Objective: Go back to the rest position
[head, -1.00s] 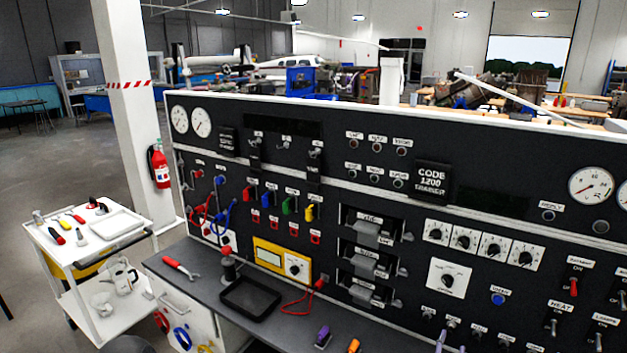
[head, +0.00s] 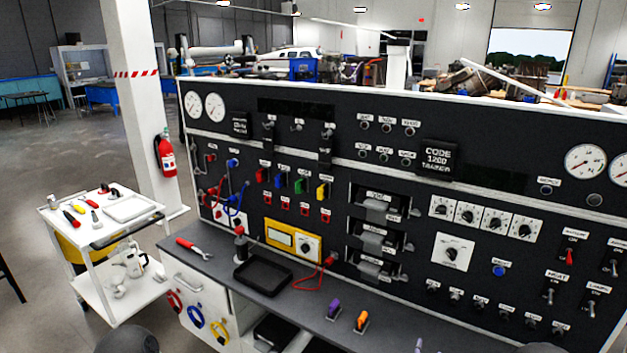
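Neither of my grippers shows in the head view. The large black control panel (head: 300,150), marked CODE 1200 TRAINER, stands in front of me with gauges, switches, knobs and coloured levers. The grey bench top (head: 215,262) runs along its foot. On the bench are a red-handled wrench (head: 193,247), a black tray (head: 262,276), and a purple-handled (head: 334,308) and an orange-handled (head: 361,320) item. A yellow meter (head: 292,242) with a red lead is at the panel's lower edge.
A white cart (head: 100,222) with tools and a tray stands at the left. Beside it a white pillar (head: 142,110) carries a red fire extinguisher (head: 165,152). A dark rounded shape (head: 126,341) at the bottom edge is unclear. Open floor (head: 45,165) lies at far left.

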